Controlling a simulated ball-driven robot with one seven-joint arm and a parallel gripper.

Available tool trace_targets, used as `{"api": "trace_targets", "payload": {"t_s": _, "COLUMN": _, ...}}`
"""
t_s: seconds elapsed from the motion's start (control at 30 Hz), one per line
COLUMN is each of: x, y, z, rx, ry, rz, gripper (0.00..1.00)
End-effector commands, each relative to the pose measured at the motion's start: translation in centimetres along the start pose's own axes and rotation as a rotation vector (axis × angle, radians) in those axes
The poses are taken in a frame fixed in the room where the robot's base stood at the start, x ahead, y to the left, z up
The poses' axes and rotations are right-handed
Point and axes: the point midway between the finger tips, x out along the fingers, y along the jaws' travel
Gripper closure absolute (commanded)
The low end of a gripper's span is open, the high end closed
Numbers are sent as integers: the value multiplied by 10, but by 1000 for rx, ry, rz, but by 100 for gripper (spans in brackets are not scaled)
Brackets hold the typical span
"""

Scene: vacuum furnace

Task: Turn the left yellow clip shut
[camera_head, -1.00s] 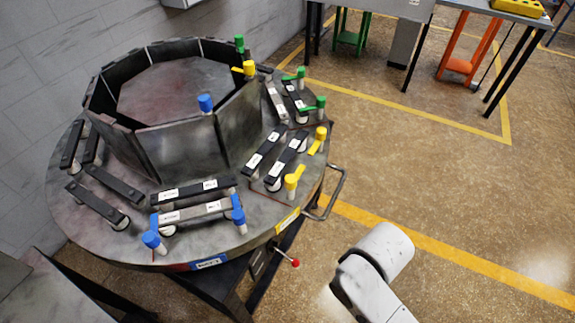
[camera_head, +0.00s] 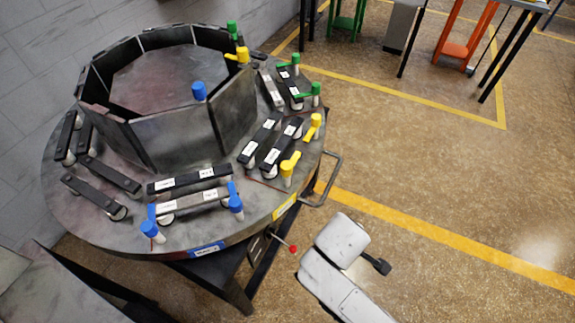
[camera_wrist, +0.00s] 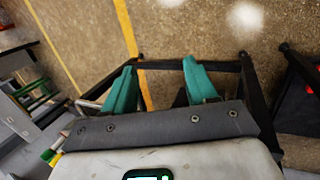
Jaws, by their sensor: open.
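In the head view, a yellow clip (camera_head: 288,168) stands at the near left of the yellow-labelled section of a round metal furnace plate (camera_head: 100,228); its handle tilts up to the right. A second yellow clip (camera_head: 313,126) stands farther right near the rim, and a third yellow clip (camera_head: 241,55) is at the back on the chamber. In the wrist view, my gripper (camera_wrist: 160,84) has two teal fingers spread apart with nothing between them. In the head view, my white arm is right of the plate, over the floor, clear of the clips.
Blue clips (camera_head: 235,202) stand at the front and green clips (camera_head: 315,94) at the right of the plate. Dark bars lie between them. A grey side handle (camera_head: 334,180) sticks out from the rim. The floor to the right is open.

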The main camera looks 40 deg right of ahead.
Motion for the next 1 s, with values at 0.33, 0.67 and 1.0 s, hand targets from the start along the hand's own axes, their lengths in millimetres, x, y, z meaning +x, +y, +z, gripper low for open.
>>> {"api": "trace_targets", "payload": {"t_s": 0.33, "x": -30, "y": 45, "z": -84, "rx": -848, "ry": -342, "rz": 636, "gripper": 43}}
{"api": "trace_targets", "payload": {"t_s": 0.67, "x": -91, "y": 22, "z": -168, "rx": -1401, "ry": -723, "rz": 1064, "gripper": 43}}
{"api": "trace_targets", "payload": {"t_s": 1.0, "x": -92, "y": 38, "z": -183, "rx": -1457, "ry": -782, "rz": 1112, "gripper": 43}}
